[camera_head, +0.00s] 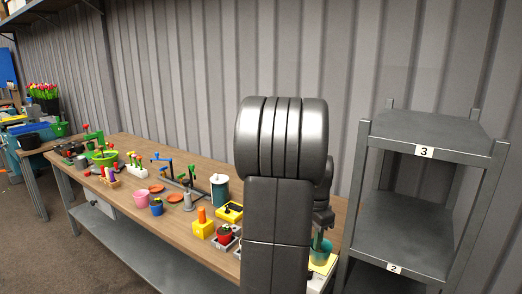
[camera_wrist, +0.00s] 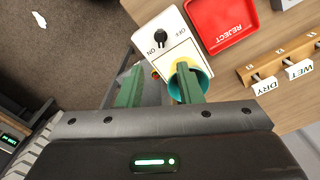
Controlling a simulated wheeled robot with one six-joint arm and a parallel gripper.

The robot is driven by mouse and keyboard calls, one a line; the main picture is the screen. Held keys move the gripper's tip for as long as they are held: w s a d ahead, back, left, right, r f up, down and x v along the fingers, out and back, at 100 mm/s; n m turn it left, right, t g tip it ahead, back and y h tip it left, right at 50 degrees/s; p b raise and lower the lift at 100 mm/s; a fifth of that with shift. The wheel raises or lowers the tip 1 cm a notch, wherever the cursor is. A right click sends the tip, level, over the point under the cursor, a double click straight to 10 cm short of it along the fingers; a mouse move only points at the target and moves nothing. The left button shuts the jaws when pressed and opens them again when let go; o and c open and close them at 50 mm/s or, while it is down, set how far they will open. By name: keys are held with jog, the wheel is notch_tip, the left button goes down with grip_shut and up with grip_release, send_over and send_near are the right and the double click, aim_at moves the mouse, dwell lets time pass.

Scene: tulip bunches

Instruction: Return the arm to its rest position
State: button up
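My arm (camera_head: 278,190) stands raised in the middle of the head view and hides part of the table behind it. My gripper (camera_wrist: 160,70) shows two green fingers spread apart with nothing held between them. In the head view, its dark end is at the right of the arm, above a teal cup (camera_head: 320,251). In the wrist view, the teal cup with a yellow inside (camera_wrist: 205,77) lies under the right finger, which covers part of it. I cannot tell whether the finger touches it.
A white switch box (camera_wrist: 168,36) marked ON and OFF, a red REJECT tray (camera_wrist: 222,42) and a wooden rack (camera_wrist: 290,52) labelled DRY and WET are near the gripper. The wooden table (camera_head: 185,233) holds several pots and tools. A grey metal shelf (camera_head: 430,125) stands close at right.

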notch_tip(320, 180, down, 12)
jog(key=shift+f, duration=0.25)
jog(key=shift+w+n, duration=0.15)
jog(key=shift+n, duration=0.25)
jog(key=n+p, duration=0.1)
jog(key=n, duration=0.4)
jog(key=shift+r+n, duration=0.1)
jog(key=shift+n, duration=0.2)
jog(key=n+p, duration=0.2)
jog(key=n, duration=0.4)
jog(key=shift+d+r+n, duration=0.1)
jog(key=shift+r+n, duration=0.2)
jog(key=shift+r, duration=2.8)
